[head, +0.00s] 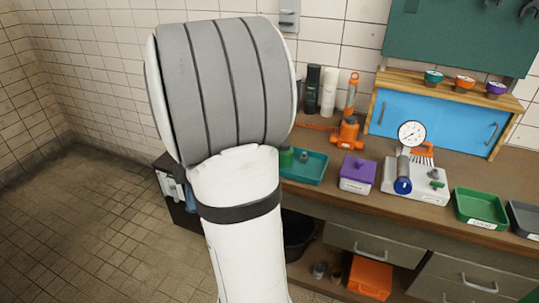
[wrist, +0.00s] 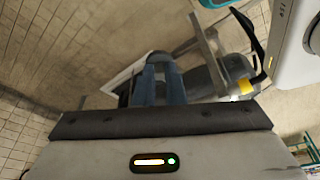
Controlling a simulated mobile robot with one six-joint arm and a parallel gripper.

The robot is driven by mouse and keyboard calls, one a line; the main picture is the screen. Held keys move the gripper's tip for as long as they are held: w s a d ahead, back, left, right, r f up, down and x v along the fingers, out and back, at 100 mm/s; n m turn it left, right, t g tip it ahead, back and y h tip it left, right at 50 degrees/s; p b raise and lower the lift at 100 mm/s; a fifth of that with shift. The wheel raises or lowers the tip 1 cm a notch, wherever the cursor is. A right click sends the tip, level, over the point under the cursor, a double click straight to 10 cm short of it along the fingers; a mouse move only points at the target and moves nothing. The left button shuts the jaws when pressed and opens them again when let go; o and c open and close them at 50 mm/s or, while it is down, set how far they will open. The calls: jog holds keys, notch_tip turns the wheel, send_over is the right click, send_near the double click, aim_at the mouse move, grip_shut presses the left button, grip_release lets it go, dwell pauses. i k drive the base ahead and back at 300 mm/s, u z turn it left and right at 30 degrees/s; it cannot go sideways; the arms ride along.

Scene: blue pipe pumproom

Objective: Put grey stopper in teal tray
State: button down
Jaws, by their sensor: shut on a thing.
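The teal tray (head: 315,168) lies on the bench in the head view, just right of my arm, which hides its left part. A small dark grey-green piece (head: 303,156) stands in it, and a green cylinder (head: 286,158) shows at its left by my arm. I cannot tell whether either is the grey stopper. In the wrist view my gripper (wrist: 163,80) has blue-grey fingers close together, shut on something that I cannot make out. In the head view my own arm fills the middle and largely hides the gripper.
A purple-lidded box (head: 357,174), a white gauge unit (head: 417,180) and a green tray (head: 481,208) stand along the bench to the right. An orange jack (head: 347,133) and bottles (head: 328,92) stand behind. Open tiled floor (head: 100,220) lies to the left.

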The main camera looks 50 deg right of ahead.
aim_at(312, 174)
jog(key=u, duration=0.1)
jog(key=i, duration=0.4)
jog(key=z, duration=2.15)
jog(key=i, duration=0.5)
jog(key=u, duration=0.15)
